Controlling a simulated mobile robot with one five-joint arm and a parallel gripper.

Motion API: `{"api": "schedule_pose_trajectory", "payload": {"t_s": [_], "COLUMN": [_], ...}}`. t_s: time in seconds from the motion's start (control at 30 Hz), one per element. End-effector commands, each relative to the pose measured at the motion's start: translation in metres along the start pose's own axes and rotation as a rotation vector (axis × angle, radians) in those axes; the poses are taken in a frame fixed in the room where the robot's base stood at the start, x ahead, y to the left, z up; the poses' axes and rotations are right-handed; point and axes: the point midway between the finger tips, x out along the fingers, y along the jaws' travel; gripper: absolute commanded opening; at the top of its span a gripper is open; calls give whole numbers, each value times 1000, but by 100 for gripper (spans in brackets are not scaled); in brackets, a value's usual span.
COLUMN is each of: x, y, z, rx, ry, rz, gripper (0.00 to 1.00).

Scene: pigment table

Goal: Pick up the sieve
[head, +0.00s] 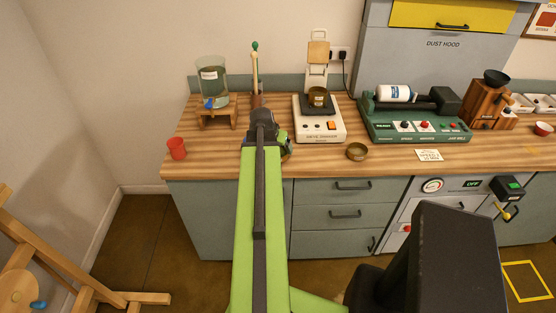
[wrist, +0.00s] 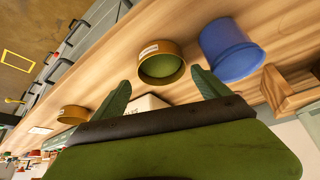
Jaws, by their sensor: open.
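In the wrist view, a round brass sieve (wrist: 162,62) with a white label and a greenish inside sits on the wooden counter. My gripper (wrist: 158,80) is open, with one green finger on each side of the sieve's near edge. The sieve appears beyond the fingertips, and I cannot tell whether they touch it. In the head view my arm hides most of this spot. A second labelled brass ring (wrist: 73,113) lies further left in the wrist view, and a similar one (head: 357,151) shows on the counter in the head view.
A blue cup (wrist: 232,50) stands close beside the sieve. A water tank (head: 212,82) on a wooden stand (head: 216,118) is behind left, with a red cup (head: 177,148) near the left edge. A white machine (head: 319,124) bearing a brass ring (head: 318,97) stands behind.

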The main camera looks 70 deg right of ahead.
Motion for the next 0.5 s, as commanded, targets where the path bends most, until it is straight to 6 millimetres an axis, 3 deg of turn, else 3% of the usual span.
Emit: {"api": "schedule_pose_trajectory", "payload": {"t_s": [0.17, 0.4, 0.5], "x": [8, 52, 56], "y": [0, 5, 6], "z": [1, 1, -1], "rx": [0, 10, 11], "ry": [0, 0, 0], "rz": [0, 5, 6], "gripper": [86, 86, 86]}}
